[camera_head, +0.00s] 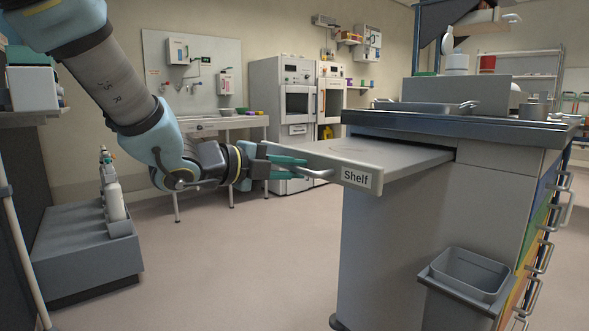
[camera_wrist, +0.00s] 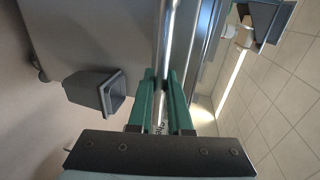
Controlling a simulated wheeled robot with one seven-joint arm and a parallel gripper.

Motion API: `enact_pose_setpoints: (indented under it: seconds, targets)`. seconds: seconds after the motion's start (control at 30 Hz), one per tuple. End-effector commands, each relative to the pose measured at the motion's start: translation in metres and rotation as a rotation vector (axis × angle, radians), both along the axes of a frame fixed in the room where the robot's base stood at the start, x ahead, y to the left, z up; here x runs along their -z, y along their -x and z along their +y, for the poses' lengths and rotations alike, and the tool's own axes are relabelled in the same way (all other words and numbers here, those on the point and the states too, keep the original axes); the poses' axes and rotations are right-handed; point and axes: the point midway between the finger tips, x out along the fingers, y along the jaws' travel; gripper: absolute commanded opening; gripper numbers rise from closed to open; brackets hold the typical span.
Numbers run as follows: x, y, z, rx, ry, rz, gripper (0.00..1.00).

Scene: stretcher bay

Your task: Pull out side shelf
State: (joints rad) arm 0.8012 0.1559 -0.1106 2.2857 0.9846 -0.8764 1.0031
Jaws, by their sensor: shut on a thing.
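The side shelf (camera_head: 395,160) is a flat grey board standing out from the left side of a grey cart (camera_head: 400,240), below its worktop. Its front panel (camera_head: 330,168) carries a label reading "Shelf" and a bar handle (camera_head: 318,174). My gripper (camera_head: 305,168) is shut on the handle at the panel's outer face. In the wrist view the green fingers of my gripper (camera_wrist: 164,95) close around the bright handle bar (camera_wrist: 168,40). The shelf's inner end is hidden inside the cart.
A grey bin (camera_head: 465,280) hangs on the cart below the shelf, and also shows in the wrist view (camera_wrist: 95,90). Coloured drawers with handles (camera_head: 545,235) line the cart's right side. A low grey unit with bottles (camera_head: 88,245) stands at left. The floor (camera_head: 230,270) between is clear.

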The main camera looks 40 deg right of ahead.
Motion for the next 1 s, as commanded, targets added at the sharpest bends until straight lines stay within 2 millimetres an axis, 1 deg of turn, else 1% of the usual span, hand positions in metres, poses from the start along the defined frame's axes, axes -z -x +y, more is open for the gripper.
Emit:
enact_pose_setpoints:
  seconds: [0.03,0.07,0.3,0.33,0.57,0.67,0.77,1.0]
  targets:
    - [0.002,0.0,0.0,0.0,-0.003,0.001,0.0]
    - [0.001,0.0,0.0,0.0,-0.003,0.001,0.18]
    - [0.001,0.0,0.0,0.0,-0.001,0.0,0.45]
    - [0.001,0.0,0.0,0.0,-0.001,0.0,0.47]
    - [0.0,0.0,0.0,0.0,0.0,0.0,0.47]
    - [-0.002,-0.001,0.005,-0.001,0.001,-0.001,0.47]
    - [-0.005,-0.002,0.018,-0.004,0.0,-0.002,0.47]
    - [-0.015,-0.005,0.065,-0.004,0.001,-0.003,0.47]
